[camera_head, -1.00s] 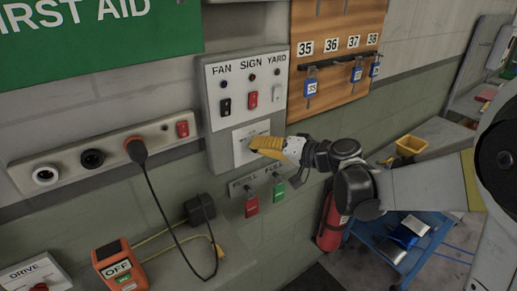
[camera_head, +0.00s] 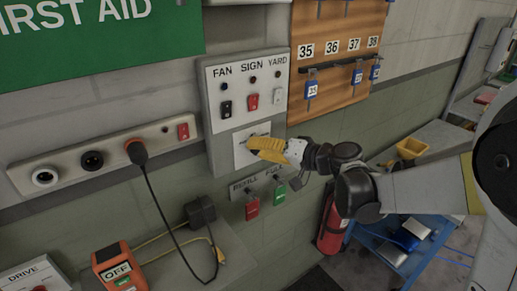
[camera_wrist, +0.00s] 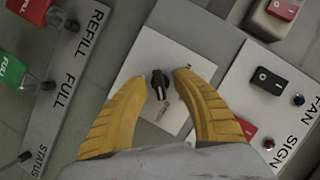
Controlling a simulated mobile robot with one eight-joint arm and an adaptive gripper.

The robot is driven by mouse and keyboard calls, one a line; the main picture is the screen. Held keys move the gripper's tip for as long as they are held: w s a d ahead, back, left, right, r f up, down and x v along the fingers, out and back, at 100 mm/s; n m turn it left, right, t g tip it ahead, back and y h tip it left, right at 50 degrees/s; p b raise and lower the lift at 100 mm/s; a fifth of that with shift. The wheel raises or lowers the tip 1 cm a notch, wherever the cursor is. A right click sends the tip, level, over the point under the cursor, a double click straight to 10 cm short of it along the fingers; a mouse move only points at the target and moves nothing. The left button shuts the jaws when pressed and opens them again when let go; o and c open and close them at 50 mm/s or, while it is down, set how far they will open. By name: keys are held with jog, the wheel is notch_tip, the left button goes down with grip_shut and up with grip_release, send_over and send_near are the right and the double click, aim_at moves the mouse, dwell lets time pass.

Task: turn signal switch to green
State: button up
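A small black rotary knob (camera_wrist: 159,84) sits on a white square plate (camera_wrist: 165,55) on the wall panel. In the head view the plate (camera_head: 240,154) is below the FAN, SIGN and YARD switches, and my gripper hides the knob. My gripper (camera_wrist: 163,76) has two yellow ribbed fingers. They are open, one on each side of the knob, with a gap between the fingertips. The knob appears free of both fingers. In the head view my gripper (camera_head: 254,143) is right in front of the plate. The markings by the knob are too small to read.
Above are FAN, SIGN and YARD rocker switches (camera_head: 252,99). Below hang red and green tags on the REFILL/FULL strip (camera_head: 264,180). A key board (camera_head: 335,60) is upper right.

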jog(key=v, duration=1.2)
jog(key=s+f+g+h+b, duration=0.2)
jog(key=s+f+h, duration=0.5)
jog(key=s, duration=0.4)
jog(key=s+d+f+h+b, duration=0.2)
jog(key=s+d+f+h, duration=0.3)
jog(key=s+d, duration=0.3)
jog(key=shift+s+d+f, duration=0.15)
jog(key=shift+s+f, duration=0.2)
jog(key=shift+s, duration=0.2)
